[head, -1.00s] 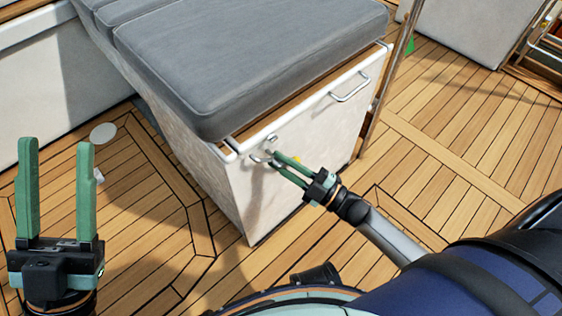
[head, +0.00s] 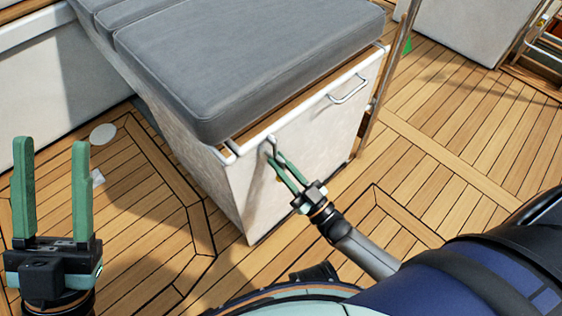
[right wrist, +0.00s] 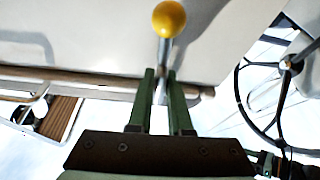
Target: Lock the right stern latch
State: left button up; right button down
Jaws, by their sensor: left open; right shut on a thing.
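The latch is a small metal lever on the white front of the cushioned seat box (head: 310,130), near its upper left corner. Its metal part (head: 271,141) shows just above my right gripper (head: 274,158), and a bit of yellow shows below the fingers. In the right wrist view, the lever's yellow ball knob (right wrist: 169,18) is clear, and its metal shaft (right wrist: 163,55) runs between the green fingers (right wrist: 161,78). My right gripper is shut on this lever. The latch's base is partly hidden by the fingers. My left gripper (head: 52,155) is open and empty, fingers upward, at the far left.
A grey cushion (head: 250,60) tops the box. A metal handle (head: 349,90) sits on the box front, right of the latch. A post (head: 385,75) stands at its right corner. Plank deck (head: 440,130) lies clear to the right. A wheel (right wrist: 275,95) shows in the right wrist view.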

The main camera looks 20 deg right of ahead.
pick_arm(q)
jog(key=shift+r, duration=0.15)
pick_arm(e)
jog(key=shift+m+h, duration=0.4)
jog(key=shift+m, duration=0.2)
jog(key=c, duration=0.9)
grip_release()
jog(key=shift+y, duration=0.3)
jog(key=shift+s+f, duration=0.1)
